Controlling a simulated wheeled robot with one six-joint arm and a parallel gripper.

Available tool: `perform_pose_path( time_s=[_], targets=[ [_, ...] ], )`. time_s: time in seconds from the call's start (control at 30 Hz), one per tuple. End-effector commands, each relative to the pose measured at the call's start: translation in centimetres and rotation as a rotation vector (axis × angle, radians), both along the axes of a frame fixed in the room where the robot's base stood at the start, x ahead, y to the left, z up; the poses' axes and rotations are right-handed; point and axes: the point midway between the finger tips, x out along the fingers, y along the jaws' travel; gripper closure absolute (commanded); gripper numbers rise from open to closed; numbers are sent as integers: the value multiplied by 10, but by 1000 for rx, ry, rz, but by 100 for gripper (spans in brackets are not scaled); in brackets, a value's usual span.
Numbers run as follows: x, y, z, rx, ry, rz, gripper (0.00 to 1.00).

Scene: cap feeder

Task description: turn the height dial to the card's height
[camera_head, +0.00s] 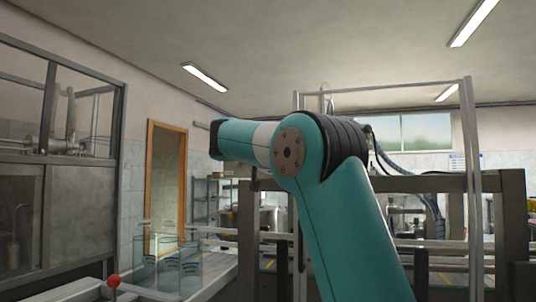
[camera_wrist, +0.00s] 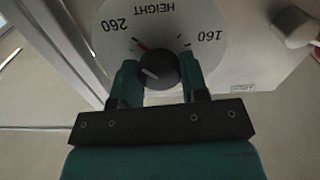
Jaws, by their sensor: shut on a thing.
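The height dial shows in the wrist view as a dark round knob (camera_wrist: 159,68) with a pale pointer line on it. It sits on a round white scale plate (camera_wrist: 205,18) marked HEIGHT, 260 and 160, which appears upside down. A small red mark is on the plate near the knob, toward the 260 side. My gripper (camera_wrist: 160,78) has its two teal fingers on either side of the knob, shut on it. The card is not in view. In the head view my arm hides part of the scene, and neither the dial nor the gripper can be made out.
A light knob or lever (camera_wrist: 292,27) sticks out at the right of the panel in the wrist view. In the head view, a red ball-topped lever (camera_head: 114,281) and clear containers (camera_head: 165,268) are at lower left. Dark machine frames (camera_head: 513,215) stand at right.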

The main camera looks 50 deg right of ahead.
Motion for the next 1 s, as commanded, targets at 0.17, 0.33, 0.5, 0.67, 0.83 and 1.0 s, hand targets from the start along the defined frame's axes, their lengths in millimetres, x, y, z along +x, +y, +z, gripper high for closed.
perform_pose_path(
  time_s=[0.17,0.33,0.5,0.67,0.83,1.0],
  targets=[
    [0,0,-2,3,3,-1,83],
    [0,0,-2,2,4,-1,45],
    [0,0,-1,1,3,-1,35],
    [0,1,-1,0,2,0,35],
    [-5,15,-2,0,0,4,35],
    [-19,51,-3,1,0,7,35]
  ],
)
